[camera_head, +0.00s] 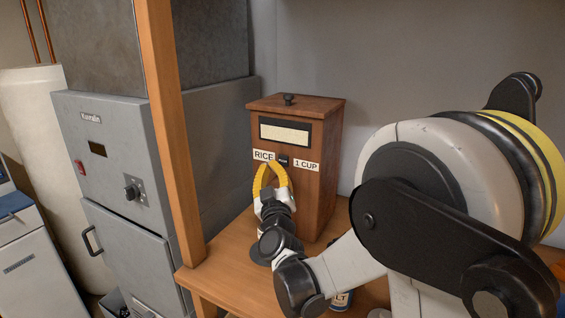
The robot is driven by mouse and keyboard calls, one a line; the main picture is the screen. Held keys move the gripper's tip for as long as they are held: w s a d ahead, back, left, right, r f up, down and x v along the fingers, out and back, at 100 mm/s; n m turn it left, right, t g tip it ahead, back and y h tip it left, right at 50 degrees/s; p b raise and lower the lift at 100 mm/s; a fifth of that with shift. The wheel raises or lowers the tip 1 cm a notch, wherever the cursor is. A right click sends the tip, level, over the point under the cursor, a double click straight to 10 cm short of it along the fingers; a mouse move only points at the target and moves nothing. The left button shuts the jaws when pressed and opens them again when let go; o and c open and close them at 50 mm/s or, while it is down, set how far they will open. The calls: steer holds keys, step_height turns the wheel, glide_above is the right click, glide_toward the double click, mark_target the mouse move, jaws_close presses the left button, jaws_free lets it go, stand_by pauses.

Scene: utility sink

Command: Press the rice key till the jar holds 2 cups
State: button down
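A brown wooden rice dispenser (325,165) stands on the wooden bench, with a knobbed lid and a window showing pale grain. Its front has a "RICE" label (263,155) and a "1 CUP" label (306,166). A small dark key (283,160) sits between them. My gripper (270,165) has yellow fingers whose tips come together, apparently empty, in front of the dispenser just below the RICE label and left of the key. I cannot tell whether they touch the face. The jar is not visible; my gripper and arm hide the dispenser's lower front.
A wooden post (165,120) rises at the bench's left edge, beside a grey metal cabinet (115,160). A partly hidden container (341,300) labelled "LT" stands low behind my arm. Bare bench top (225,250) shows left of the gripper.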

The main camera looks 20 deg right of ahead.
steer(key=shift+s+a, duration=0.9)
steer(key=shift+s, duration=0.1)
steer(key=shift+a+r, duration=0.15)
steer(key=s+a+f+n+g+y, duration=0.1)
steer(key=s+a+g+y, duration=0.15)
steer(key=s, duration=0.35)
steer(key=s+a+f+n+g+y, duration=0.1)
steer(key=s+a+f+g+y, duration=0.1)
steer(key=s+g+y, duration=0.3)
steer(key=s+d+f+m+g+h, duration=0.2)
steer(key=s+f, duration=0.3)
steer(key=s, duration=0.5)
steer(key=s+d+f+m+g+h, duration=0.2)
steer(key=s+d+f+m+g, duration=0.1)
steer(key=s, duration=0.7)
step_height(320, 180, down, 3)
steer(key=shift+s+d+r+g, duration=0.2)
steer(key=shift+d+g, duration=0.25)
steer(key=shift+d, duration=0.5)
